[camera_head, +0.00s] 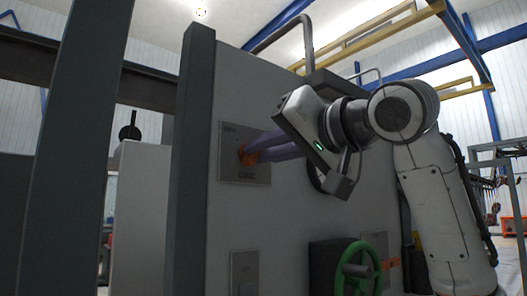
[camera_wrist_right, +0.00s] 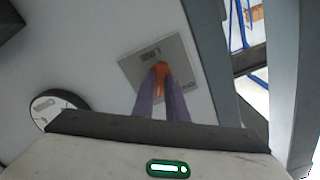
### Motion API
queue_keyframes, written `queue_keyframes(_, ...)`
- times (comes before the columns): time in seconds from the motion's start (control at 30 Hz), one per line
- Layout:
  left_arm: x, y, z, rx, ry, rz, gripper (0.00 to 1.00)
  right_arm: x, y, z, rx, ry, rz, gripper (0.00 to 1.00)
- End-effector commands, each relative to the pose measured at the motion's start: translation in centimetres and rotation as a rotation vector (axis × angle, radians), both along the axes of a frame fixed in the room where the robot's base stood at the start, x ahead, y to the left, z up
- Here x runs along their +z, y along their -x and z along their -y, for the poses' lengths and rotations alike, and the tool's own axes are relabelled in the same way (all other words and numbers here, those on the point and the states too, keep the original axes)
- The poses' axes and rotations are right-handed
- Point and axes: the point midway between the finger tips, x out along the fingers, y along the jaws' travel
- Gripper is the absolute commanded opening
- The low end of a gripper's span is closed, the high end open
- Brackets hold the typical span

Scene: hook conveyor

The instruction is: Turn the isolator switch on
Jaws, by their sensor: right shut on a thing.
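The isolator switch is an orange-red knob (camera_head: 247,156) on a grey square plate (camera_head: 229,179), fixed to the upright light panel. My right gripper (camera_head: 249,154) reaches it from the right with two long purple fingers, shut on the knob, whose outer part they partly hide. In the right wrist view, the orange knob (camera_wrist_right: 159,79) shows between the fingertips (camera_wrist_right: 160,72), in front of the plate (camera_wrist_right: 184,64). My left gripper is not in view.
A green handwheel (camera_head: 361,268) on a dark box stands out from the panel below my right arm. Another grey plate (camera_head: 244,270) is low on the panel. A dark post (camera_head: 192,150) borders the panel at left. A bent pipe handle (camera_head: 285,28) is above.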

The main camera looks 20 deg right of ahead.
Motion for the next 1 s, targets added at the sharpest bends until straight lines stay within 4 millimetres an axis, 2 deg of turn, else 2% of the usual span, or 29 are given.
queue_keyframes(0.4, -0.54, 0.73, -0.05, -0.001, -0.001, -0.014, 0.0, 0.12, 0.01, 0.06, -0.002, -0.189, -0.065, 0.0)
queue_keyframes(0.97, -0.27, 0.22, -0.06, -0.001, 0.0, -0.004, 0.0, 0.17, 0.01, 0.14, -0.004, -0.222, -0.075, 0.0)
queue_keyframes(1.0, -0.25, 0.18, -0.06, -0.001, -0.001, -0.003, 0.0, 0.17, 0.01, 0.15, -0.004, -0.221, -0.075, 0.14)
